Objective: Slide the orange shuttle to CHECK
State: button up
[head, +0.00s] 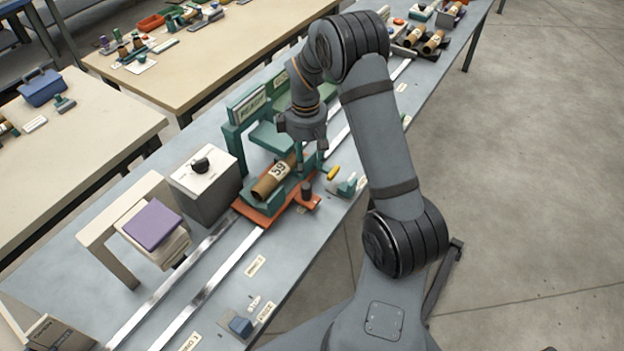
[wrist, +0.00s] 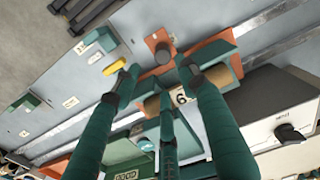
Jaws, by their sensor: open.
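The orange shuttle (head: 249,214) sits on the twin metal rails and carries a brown cardboard tube (head: 268,187) with a number label in a teal cradle. A dark-topped orange post (head: 308,198) stands at its near right side. My gripper (head: 311,174) is open above the shuttle's right part, close to the post. In the wrist view the shuttle (wrist: 212,50) and its post (wrist: 160,50) show beyond and between my open fingertips (wrist: 157,74); nothing is held. I cannot read any label as CHECK.
A green frame with a sign (head: 250,108) stands behind the shuttle. A grey box with a black knob (head: 205,180) is to its left, and a purple-topped stack (head: 153,226) is further left. The rails (head: 200,283) are bare toward the lower left. A yellow-handled part (head: 333,173) is right of the shuttle.

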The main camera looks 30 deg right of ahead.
aim_at(306, 185)
jog(key=shift+s+a+r+n, duration=0.2)
jog(key=shift+s+a+n, duration=0.15)
jog(key=shift+a, duration=0.3)
jog(key=shift+a+f+n, duration=0.1)
jog(key=shift+f+n, duration=0.05)
jog(key=shift+n, duration=0.1)
jog(key=f, duration=0.3)
jog(key=f+p, duration=0.1)
jog(key=f, duration=0.2)
jog(key=d+f+p, duration=0.1)
jog(key=f, duration=0.2)
jog(key=shift+w+f, duration=0.25)
jog(key=shift+f, duration=0.15)
jog(key=shift+a+f, duration=0.1)
jog(key=shift+f, duration=0.2)
jog(key=c, duration=0.3)
jog(key=c, duration=0.8)
jog(key=shift+w, duration=0.1)
